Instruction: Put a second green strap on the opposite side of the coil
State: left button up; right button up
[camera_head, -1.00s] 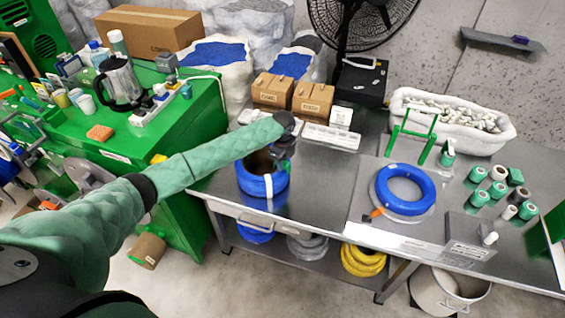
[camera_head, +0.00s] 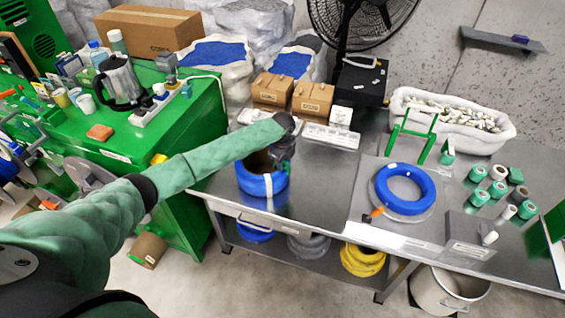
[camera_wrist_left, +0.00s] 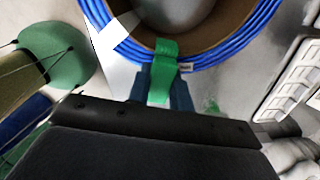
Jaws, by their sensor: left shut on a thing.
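A blue cable coil (camera_head: 262,184) stands on the left end of the metal bench, wound around a brown core, with a white band on its front. My left gripper (camera_head: 279,158) is at the far right rim of this coil. In the left wrist view my left gripper (camera_wrist_left: 163,92) is shut on a green strap (camera_wrist_left: 164,62). The strap lies against the strands of the blue coil (camera_wrist_left: 215,52), and its ends are partly hidden by the fingers. A white band (camera_wrist_left: 124,24) crosses the coil to the left. My right gripper is not in view.
A second blue coil (camera_head: 404,190) lies flat on the bench to the right. A green frame (camera_head: 411,134), cardboard boxes (camera_head: 312,98) and a white tray (camera_head: 331,136) stand behind. The bench between the coils is clear.

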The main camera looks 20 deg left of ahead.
pick_arm(q)
jog(key=shift+f, duration=0.6)
dwell(0.3)
jog(key=shift+r+p, duration=1)
jog(key=shift+r, duration=0.15)
dwell(0.5)
jog(key=shift+f+b, duration=0.45)
jog(key=shift+f, duration=0.75)
dwell(0.7)
jog(key=shift+r+p, duration=0.6)
jog(key=shift+r, duration=0.05)
jog(key=shift+f, duration=0.4)
dwell(1.4)
jog(key=o, duration=1.2)
jog(key=shift+c, duration=0.2)
